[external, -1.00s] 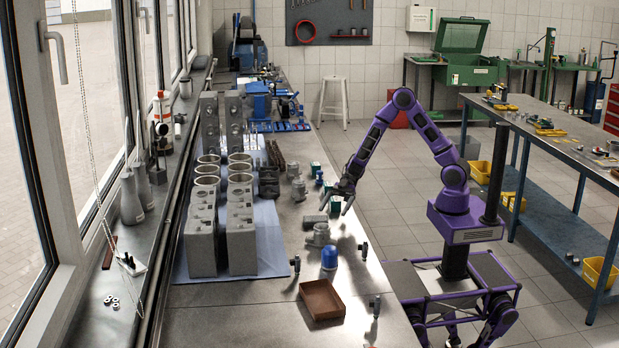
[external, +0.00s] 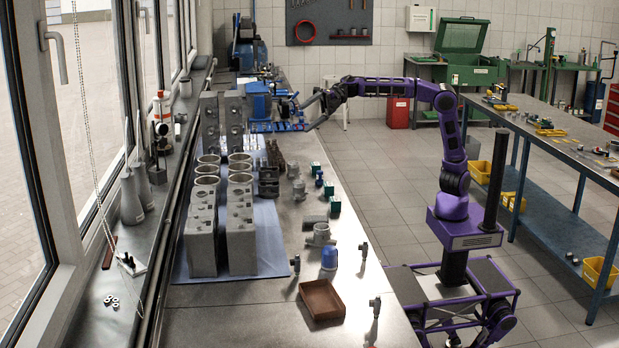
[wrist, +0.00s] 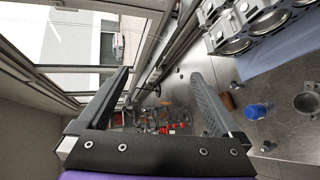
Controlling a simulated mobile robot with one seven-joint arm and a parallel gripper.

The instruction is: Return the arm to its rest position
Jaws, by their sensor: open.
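My purple arm (external: 395,88) stretches out to the left from my base, with its forearm nearly level and raised over the bench. My gripper (external: 304,116) is at the far end, above the back part of the bench near the blue vise area. In the wrist view my gripper (wrist: 160,88) shows two dark fingers spread wide apart with nothing between them. It is open and empty, apart from the bench parts.
The bench (external: 230,318) carries grey engine blocks (external: 207,225), a blue cap-like part (external: 329,257), a brown tray (external: 321,299) and small fittings. Windows line the left side. A blue-framed table (external: 560,150) stands at right. The floor between is clear.

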